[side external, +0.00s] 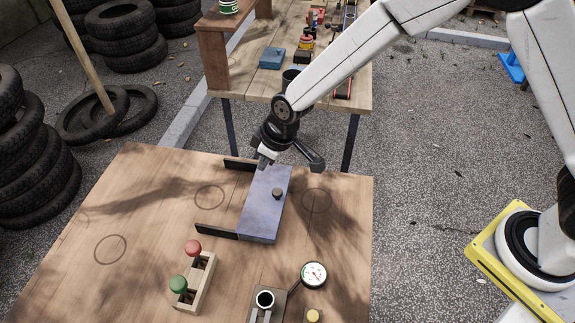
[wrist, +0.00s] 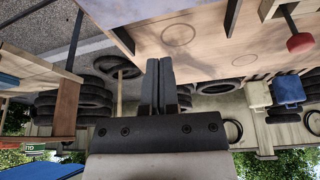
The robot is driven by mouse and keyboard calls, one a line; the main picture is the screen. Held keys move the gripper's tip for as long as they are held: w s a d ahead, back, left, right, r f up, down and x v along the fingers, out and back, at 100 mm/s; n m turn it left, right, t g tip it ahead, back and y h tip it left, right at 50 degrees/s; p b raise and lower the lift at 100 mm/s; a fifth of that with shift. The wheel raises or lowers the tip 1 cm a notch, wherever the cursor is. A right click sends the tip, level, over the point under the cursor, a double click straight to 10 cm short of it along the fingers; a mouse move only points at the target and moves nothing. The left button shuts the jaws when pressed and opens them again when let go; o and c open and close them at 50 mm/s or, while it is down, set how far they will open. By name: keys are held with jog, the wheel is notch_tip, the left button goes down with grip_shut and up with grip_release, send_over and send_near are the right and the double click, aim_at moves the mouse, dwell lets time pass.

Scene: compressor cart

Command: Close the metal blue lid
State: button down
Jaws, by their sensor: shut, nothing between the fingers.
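The blue metal lid (side external: 262,208) is a flat panel with a dark round knob (side external: 278,193), on the wooden board in the side external view. Two thin black side pieces (side external: 216,231) extend left from its ends. I cannot tell its exact tilt. My gripper (side external: 263,161) is shut and empty at the lid's far end, near its upper left corner; I cannot tell whether it touches.
The wooden board (side external: 110,215) also carries a red knob (side external: 193,247) and green knob (side external: 179,284) on a block, a gauge (side external: 314,274) and a metal fitting (side external: 265,299). Behind is a cluttered wooden table (side external: 245,84). Tyres (side external: 124,40) stand at the left. The board's left side is clear.

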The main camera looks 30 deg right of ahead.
jog(key=v, duration=0.2)
jog(key=shift+s+d+r, duration=0.1)
jog(key=shift+s+r, duration=0.05)
jog(key=shift+r, duration=0.2)
jog(key=s+d+r+m+h, duration=0.1)
jog(key=s+d+r+m, duration=0.1)
jog(key=s+d, duration=0.6)
jog(key=s+d+r+m+h, duration=0.1)
jog(key=s+d+m, duration=0.4)
jog(key=d, duration=0.9)
jog(key=shift+s+d+r+g, duration=0.35)
jog(key=shift+s+r, duration=0.3)
jog(key=shift+s, duration=1.1)
